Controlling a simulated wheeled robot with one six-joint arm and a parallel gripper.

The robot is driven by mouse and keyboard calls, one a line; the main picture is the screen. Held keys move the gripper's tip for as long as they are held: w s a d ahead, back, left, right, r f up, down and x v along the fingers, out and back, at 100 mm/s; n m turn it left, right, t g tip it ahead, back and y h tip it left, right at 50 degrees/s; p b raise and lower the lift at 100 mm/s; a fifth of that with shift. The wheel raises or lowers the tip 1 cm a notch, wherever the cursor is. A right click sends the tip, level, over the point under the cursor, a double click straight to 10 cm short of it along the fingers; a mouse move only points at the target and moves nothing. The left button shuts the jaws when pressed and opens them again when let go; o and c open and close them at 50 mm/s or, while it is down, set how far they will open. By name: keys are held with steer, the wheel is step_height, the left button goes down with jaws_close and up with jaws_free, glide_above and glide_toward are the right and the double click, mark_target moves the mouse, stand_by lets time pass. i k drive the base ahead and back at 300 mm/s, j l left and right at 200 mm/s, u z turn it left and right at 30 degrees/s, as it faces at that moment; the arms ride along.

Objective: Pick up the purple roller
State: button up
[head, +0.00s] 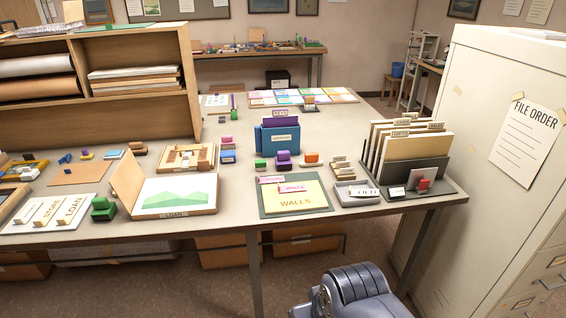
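A purple piece (283,160) with a raised knob-like top stands on the long table, between a small green block (260,164) and an orange piece (311,158). A slim purple item (233,102) is farther back on the table, beside a white sheet. Both are small here, and I cannot tell for sure which one is the roller. My gripper is not in view; only a grey part of my own arm shows at the bottom, in front of the table.
A blue holder (278,138) with a purple folder is behind the purple piece. A green WALLS board (266,208) lies in front. A file rack (386,172) stands to the right, near a tall cream cabinet (483,130). A wooden shelf (140,112) is at left.

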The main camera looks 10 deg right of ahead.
mark_target(282, 160)
steer(key=i+l, duration=0.2)
steer(key=i, duration=0.2)
steer(key=i+l+z, duration=0.1)
steer(key=i+l, duration=0.15)
steer(key=i, duration=0.15)
steer(key=i+l, duration=0.15)
steer(key=i, duration=0.25)
steer(key=i+l+z, duration=0.1)
steer(key=i, duration=0.3)
steer(key=l, duration=0.1)
